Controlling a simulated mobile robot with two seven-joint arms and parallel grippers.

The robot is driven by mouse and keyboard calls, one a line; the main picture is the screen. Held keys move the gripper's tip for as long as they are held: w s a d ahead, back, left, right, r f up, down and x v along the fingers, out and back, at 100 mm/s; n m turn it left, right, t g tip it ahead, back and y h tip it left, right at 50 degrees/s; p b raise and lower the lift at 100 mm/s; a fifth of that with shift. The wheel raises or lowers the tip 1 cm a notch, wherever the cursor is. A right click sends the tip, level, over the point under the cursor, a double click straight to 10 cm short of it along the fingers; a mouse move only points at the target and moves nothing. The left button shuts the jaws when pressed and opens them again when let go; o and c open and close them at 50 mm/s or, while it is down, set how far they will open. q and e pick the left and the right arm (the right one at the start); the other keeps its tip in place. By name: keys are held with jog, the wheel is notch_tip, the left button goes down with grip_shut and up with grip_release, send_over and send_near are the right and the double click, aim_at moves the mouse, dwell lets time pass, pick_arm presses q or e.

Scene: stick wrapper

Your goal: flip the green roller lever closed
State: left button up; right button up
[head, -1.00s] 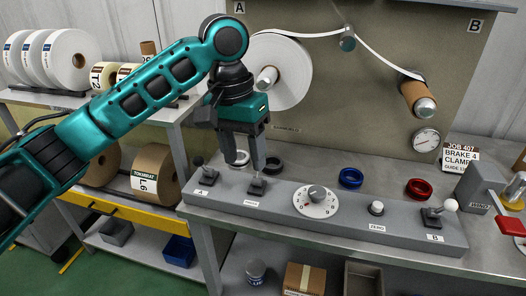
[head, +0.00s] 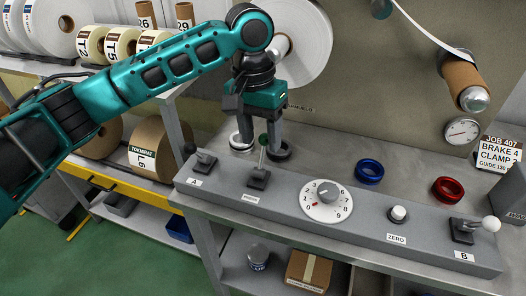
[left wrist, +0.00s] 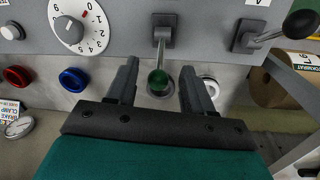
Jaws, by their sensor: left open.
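The green roller lever (head: 263,142) stands roughly upright from its dark base (head: 257,178) on the grey control panel. Its label is too small to read. My left gripper (head: 260,147) is open, pointing down just behind the lever. In the left wrist view the green knob (left wrist: 158,80) shows between the two spread fingers of that gripper (left wrist: 160,68), with a gap on either side. I cannot tell whether anything touches the shaft. My right gripper is in neither view.
Lever A (head: 203,160) with a black knob stands close on the left. A dial (head: 327,201), the zero button (head: 398,214) and white-knobbed lever B (head: 473,229) are to the right. A white ring and a black ring (head: 281,150) lie behind the gripper.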

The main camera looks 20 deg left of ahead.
aim_at(262, 140)
pick_arm(q)
jog(key=shift+d+f, duration=0.2)
jog(key=shift+f, duration=1.95)
jog(key=shift+c, duration=0.2)
grip_shut()
